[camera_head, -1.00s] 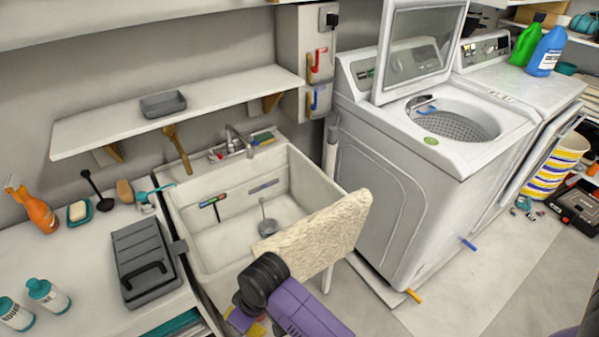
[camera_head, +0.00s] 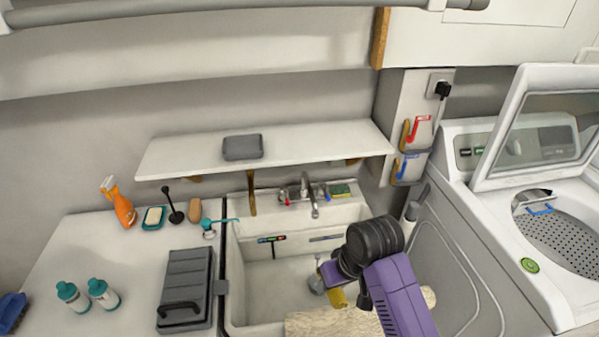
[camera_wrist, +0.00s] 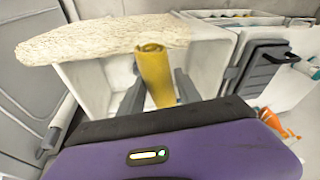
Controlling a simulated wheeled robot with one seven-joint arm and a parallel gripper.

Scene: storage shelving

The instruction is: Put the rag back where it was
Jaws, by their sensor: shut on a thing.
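My gripper (camera_wrist: 157,88) is shut on a yellow rolled cloth, which looks like the rag (camera_wrist: 153,68). The rag stands up between the two grey fingers in the wrist view. In the head view my gripper (camera_head: 336,276) is over the front right part of the white sink (camera_head: 232,285), and the rag (camera_head: 338,299) shows just below it. A cream, rough-textured slab or cloth (camera_head: 305,324) lies by the sink's front edge, partly hidden by my arm. It also shows in the wrist view (camera_wrist: 90,40).
A shelf (camera_head: 300,152) with a grey tray (camera_head: 242,147) is above the sink. An open washer (camera_head: 560,290) stands right. The sink's left interior is mostly clear.

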